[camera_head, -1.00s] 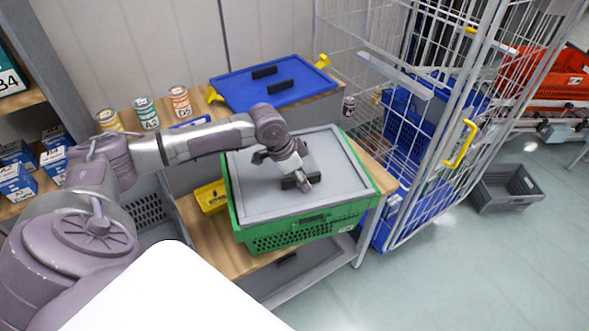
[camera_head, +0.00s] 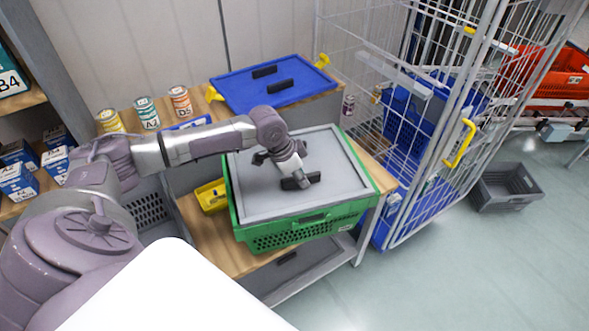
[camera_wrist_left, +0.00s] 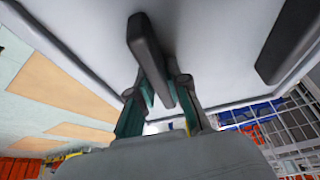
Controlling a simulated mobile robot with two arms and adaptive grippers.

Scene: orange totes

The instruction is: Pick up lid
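The grey lid (camera_head: 262,195) lies flat on the green tote (camera_head: 290,238), which stands on the wooden bench. The lid has two dark bar handles. My left gripper (camera_head: 299,178) points down at the near handle. In the left wrist view, the fingers (camera_wrist_left: 160,92) stand on either side of the dark handle (camera_wrist_left: 148,52) and appear shut on it. The lid's pale surface (camera_wrist_left: 215,50) fills the upper part there, with the other handle (camera_wrist_left: 290,42) at the right. My right gripper is not in view.
A blue lid (camera_head: 240,92) with two dark handles lies behind on the bench. Cans (camera_head: 148,112) and a yellow bin (camera_head: 210,196) are at the left. A wire roll cage (camera_head: 440,130) stands close at the right. A grey crate (camera_head: 507,186) is on the floor.

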